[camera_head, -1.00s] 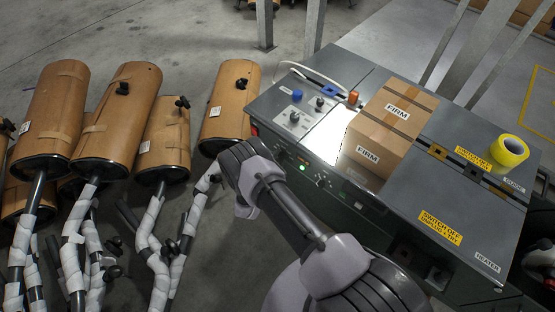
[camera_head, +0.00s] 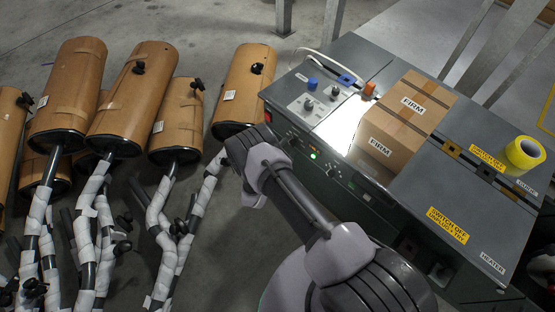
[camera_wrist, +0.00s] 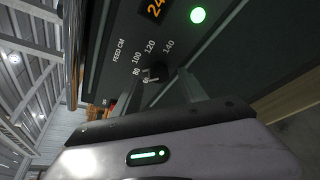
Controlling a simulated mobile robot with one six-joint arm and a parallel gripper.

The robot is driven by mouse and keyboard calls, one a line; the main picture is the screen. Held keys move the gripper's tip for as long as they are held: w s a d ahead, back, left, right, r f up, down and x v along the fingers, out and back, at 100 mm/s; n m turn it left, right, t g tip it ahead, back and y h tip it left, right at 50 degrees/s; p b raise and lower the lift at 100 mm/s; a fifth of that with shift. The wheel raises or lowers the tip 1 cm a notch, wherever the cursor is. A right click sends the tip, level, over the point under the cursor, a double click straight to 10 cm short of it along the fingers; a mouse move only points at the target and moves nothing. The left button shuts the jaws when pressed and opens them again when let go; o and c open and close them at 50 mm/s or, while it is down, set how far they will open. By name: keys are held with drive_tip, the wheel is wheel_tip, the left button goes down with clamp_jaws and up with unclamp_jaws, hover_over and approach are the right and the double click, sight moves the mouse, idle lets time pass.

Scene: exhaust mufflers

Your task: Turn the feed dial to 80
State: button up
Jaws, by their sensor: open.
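The feed dial (camera_wrist: 154,74) is a small dark knob on the machine's dark front panel in the wrist view. Numbers 60, 80, 100, 120 and 140 curve beside it, with the label FEED CM. Where its pointer stands is too small to tell. My gripper (camera_wrist: 165,88) is open, with its fingers at either side of the dial; whether they touch it I cannot tell. In the head view my arm reaches to the machine's front, left of the green light (camera_head: 313,155), and hides the fingers.
An orange display (camera_wrist: 155,8) and a green light (camera_wrist: 198,15) are near the dial. The grey machine (camera_head: 350,45) carries a FIRM carton (camera_head: 410,115) and yellow tape (camera_head: 524,153). Wrapped mufflers (camera_head: 125,100) stand close on the left.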

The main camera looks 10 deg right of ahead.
drive_tip(key=p+v, duration=0.4)
drive_tip(key=v, duration=1.1)
drive_tip(key=shift+s+p, duration=0.25)
drive_tip(key=shift+p, duration=0.05)
drive_tip(key=shift+a+r, duration=0.1)
drive_tip(key=w+d+r+m+g+h, duration=0.1)
drive_tip(key=d+r+m+g+h, duration=0.2)
drive_tip(key=r, duration=0.6)
drive_tip(key=w+d+r+m+g, duration=0.2)
drive_tip(key=r+m+g, duration=0.15)
drive_tip(key=r, duration=0.45)
drive_tip(key=s+d+r+m+g+y, duration=0.25)
drive_tip(key=s+r+m, duration=0.2)
drive_tip(key=r, duration=0.45)
drive_tip(key=s+d+r+m+g+y, duration=0.25)
drive_tip(key=s+d+r+m, duration=0.2)
drive_tip(key=r, duration=0.35)
drive_tip(key=s+a+r+m+t+y, duration=0.2)
drive_tip(key=s+a+r+m+y, duration=0.1)
drive_tip(key=s+r, duration=0.3)
drive_tip(key=s+a+r+m+t+y, duration=0.3)
drive_tip(key=s+r+y, duration=0.3)
drive_tip(key=r, duration=0.3)
drive_tip(key=shift+s+r+m, duration=0.15)
drive_tip(key=shift+s+m, duration=0.55)
drive_tip(key=shift+m, duration=0.05)
